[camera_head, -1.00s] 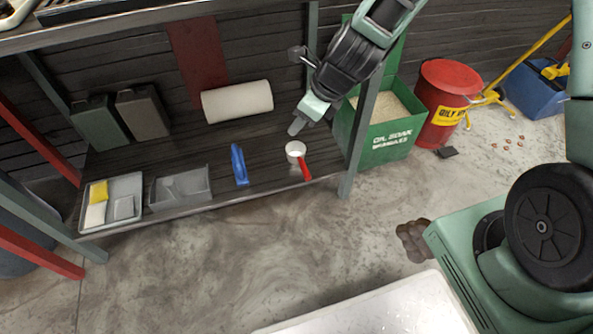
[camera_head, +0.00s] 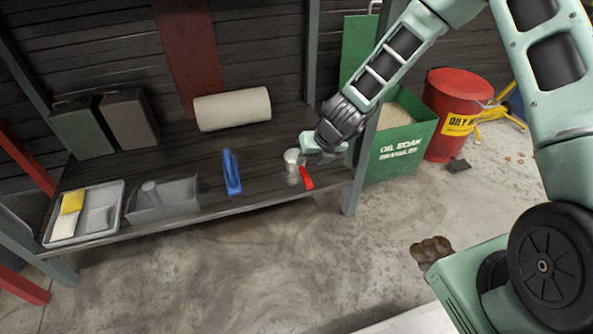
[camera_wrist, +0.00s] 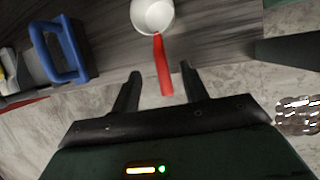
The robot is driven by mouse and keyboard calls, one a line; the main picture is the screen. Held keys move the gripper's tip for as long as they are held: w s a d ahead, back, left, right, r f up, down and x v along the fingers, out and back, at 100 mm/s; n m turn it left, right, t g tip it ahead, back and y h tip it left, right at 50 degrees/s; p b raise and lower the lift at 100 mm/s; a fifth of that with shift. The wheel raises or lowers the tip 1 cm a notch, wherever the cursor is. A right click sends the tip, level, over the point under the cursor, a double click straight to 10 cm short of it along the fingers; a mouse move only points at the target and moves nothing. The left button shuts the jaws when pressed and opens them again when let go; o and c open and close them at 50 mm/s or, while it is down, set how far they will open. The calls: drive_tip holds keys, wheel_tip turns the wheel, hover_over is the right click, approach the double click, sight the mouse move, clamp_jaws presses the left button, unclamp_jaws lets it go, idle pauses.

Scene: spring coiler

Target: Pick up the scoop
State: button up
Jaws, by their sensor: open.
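A blue-handled tool (camera_head: 232,173) lies left of the scoop. Farther left are a grey bin (camera_head: 165,204) and a tray (camera_head: 113,222) with sponges. A white roll (camera_head: 232,109) lies behind. A shelf post (camera_head: 356,185) and a green box (camera_head: 405,150) stand to the right.

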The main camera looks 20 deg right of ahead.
sight(304, 169)
drive_tip(key=shift+b+x, duration=0.55)
drive_tip(key=shift+x, duration=1)
drive_tip(key=b+x, duration=0.3)
drive_tip(key=x, duration=0.2)
drive_tip(key=shift+s+f+b, duration=0.15)
drive_tip(key=shift+s+b, duration=0.05)
drive_tip(key=shift+b, duration=0.2)
clamp_jaws()
